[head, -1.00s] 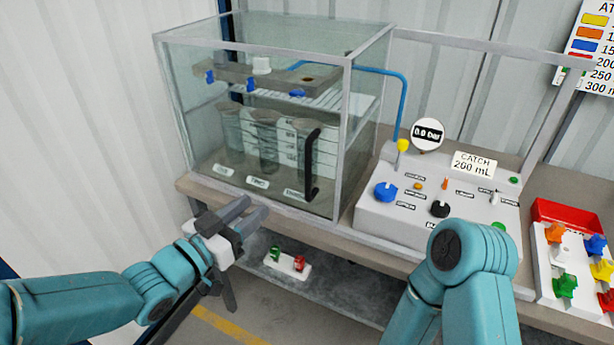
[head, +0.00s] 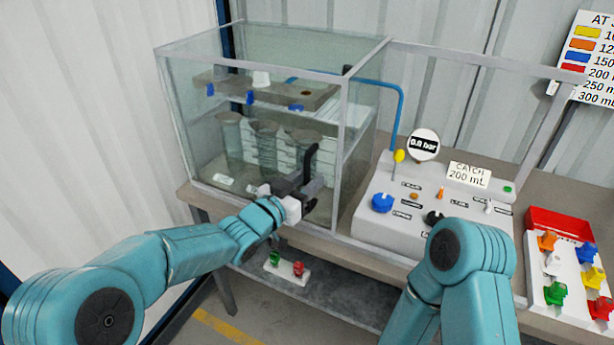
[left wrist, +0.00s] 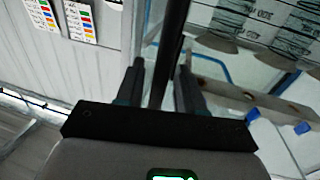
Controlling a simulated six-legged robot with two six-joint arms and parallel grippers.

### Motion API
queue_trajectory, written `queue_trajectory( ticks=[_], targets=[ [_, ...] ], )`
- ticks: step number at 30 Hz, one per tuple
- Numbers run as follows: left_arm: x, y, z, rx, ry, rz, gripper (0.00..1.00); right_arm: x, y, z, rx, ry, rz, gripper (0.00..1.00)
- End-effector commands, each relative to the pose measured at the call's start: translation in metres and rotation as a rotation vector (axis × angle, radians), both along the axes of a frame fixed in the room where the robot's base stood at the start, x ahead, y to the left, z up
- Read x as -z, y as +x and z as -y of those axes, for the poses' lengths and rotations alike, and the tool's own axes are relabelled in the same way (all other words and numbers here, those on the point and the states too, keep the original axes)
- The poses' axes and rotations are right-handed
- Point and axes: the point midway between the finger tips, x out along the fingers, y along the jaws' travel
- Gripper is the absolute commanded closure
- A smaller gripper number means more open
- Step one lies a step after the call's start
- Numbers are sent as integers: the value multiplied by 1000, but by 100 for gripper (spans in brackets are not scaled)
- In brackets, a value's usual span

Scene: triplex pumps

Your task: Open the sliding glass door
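The sliding glass door (head: 290,135) is the front pane of a glass case on the bench and looks closed. Its black upright handle (head: 309,160) is at the pane's right end; the lower part is hidden by my left gripper. My left gripper (head: 304,187) is at the handle. In the left wrist view, the handle bar (left wrist: 172,45) runs between the two fingers of the gripper (left wrist: 160,85), with a gap showing beside it, so the fingers are open around it. My right arm shows at the lower right, but its gripper is out of view.
Inside the case are several clear beakers (head: 264,140) and a grey rack (head: 270,90). Right of it stand a control panel (head: 400,226) with knobs and gauge, and a red tray (head: 560,220). A small holder (head: 284,266) sits on the lower shelf.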

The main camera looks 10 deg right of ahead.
Motion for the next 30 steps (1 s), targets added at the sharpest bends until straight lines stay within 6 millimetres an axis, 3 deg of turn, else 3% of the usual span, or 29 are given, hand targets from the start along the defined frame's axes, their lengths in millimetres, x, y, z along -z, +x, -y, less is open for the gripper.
queue_trajectory(
  ticks=[8,9,12,13,22,30],
  targets=[
    [0,2,2,0,0,0,63,0,0,0,0,0,0,29],
    [0,2,2,0,0,0,66,0,0,0,0,0,0,29],
    [0,1,2,0,0,0,98,0,0,0,0,0,0,29],
    [0,1,2,0,0,0,100,0,0,0,0,0,0,29],
    [3,-3,7,3,-1,1,100,8,0,0,0,0,0,29],
    [8,-27,37,7,0,1,100,44,0,0,0,0,0,29]
  ],
)
